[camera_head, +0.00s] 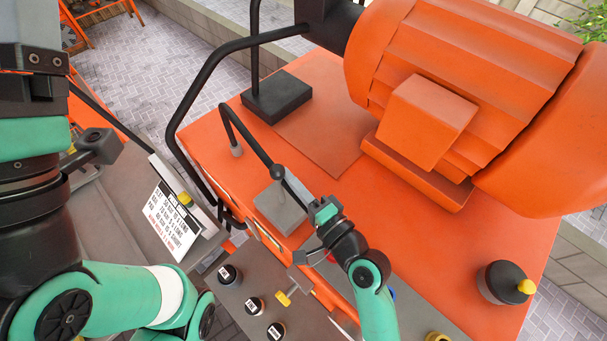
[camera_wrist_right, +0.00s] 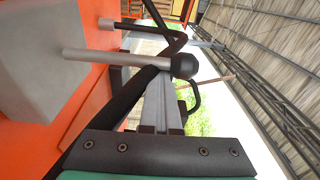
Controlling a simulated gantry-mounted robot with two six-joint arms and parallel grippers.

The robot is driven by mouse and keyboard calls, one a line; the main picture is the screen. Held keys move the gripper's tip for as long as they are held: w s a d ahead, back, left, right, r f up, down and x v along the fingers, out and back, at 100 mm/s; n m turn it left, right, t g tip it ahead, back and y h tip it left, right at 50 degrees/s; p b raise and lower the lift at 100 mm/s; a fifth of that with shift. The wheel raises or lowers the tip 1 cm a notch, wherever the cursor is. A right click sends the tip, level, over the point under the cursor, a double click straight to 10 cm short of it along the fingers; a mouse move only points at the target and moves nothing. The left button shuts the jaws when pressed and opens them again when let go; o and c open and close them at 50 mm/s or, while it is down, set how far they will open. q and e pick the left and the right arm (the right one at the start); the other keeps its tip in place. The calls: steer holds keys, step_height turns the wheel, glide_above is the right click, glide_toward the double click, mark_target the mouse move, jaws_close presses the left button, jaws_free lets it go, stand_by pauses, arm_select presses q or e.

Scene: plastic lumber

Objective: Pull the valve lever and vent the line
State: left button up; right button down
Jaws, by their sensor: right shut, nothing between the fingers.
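A grey block (camera_head: 281,207) sits on the orange machine deck. A grey rod (camera_wrist_right: 115,57) rises from it and ends in a black ball (camera_wrist_right: 184,66). The ball also shows in the head view (camera_head: 278,172), with a bent black bar (camera_head: 250,142) beside it. I cannot tell which of these is the valve lever. My right gripper (camera_head: 291,180) is shut and empty, with its fingertips close to the ball. In the right wrist view, the ball and bars partly cover the fingers, so contact is unclear. My left arm shows at the left, but its gripper does not.
A large orange motor housing (camera_head: 455,75) fills the upper right. A black pipe rail (camera_head: 188,105) runs along the deck's left edge. A printed sign (camera_head: 172,222), several black knobs (camera_head: 230,275) and a yellow-handled switch (camera_head: 285,297) are near the front.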

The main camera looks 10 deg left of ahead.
steer(key=shift+s+a+f+n+y+b, duration=0.15)
steer(key=shift+s+a+n+b, duration=0.8)
steer(key=shift+n, duration=0.4)
steer(key=shift+s+a+f+n+y+b, duration=0.15)
steer(key=shift+s+a+n+b, duration=0.55)
steer(key=shift+s+n, duration=0.5)
steer(key=shift+w+n, duration=0.15)
steer(key=shift+n, duration=0.1)
steer(key=w+d+r, duration=0.2)
steer(key=w, duration=0.1)
steer(key=v, duration=0.9)
steer(key=shift+s+d+t+b, duration=0.2)
steer(key=shift+s+t+b, duration=0.1)
steer(key=shift+b, duration=0.15)
steer(key=shift+w+f, duration=0.1)
steer(key=shift+f, duration=0.05)
